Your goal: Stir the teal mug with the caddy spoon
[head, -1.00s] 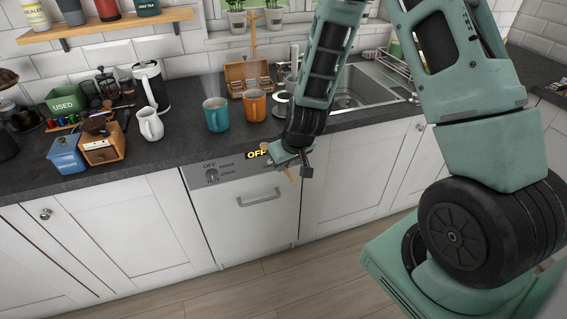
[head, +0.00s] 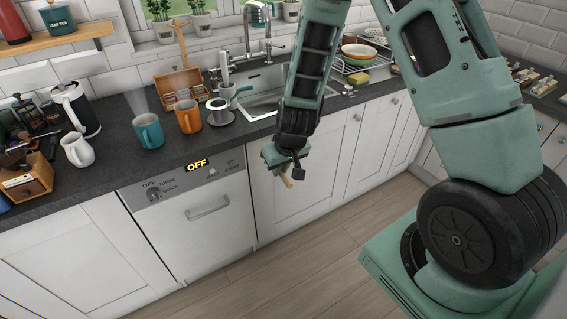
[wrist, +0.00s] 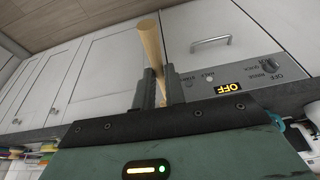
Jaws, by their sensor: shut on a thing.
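The teal mug (head: 148,132) stands upright on the dark worktop, left of an orange mug (head: 188,119), with faint steam above it. Its inside is hard to make out. My gripper (head: 286,172) is in front of the white cabinets, below the worktop edge, well to the right of the teal mug and apart from it. In the wrist view, my gripper (wrist: 157,88) is shut on a pale wooden rod, taken as the caddy spoon (wrist: 149,42). Only a plain length of it shows; its bowl cannot be made out.
A white dripper on a cup (head: 219,110) stands right of the orange mug, before the sink (head: 262,92). A wooden caddy (head: 178,86) is behind the mugs. A white jug (head: 77,150) and a kettle (head: 76,108) stand left. Worktop in front of the teal mug is clear.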

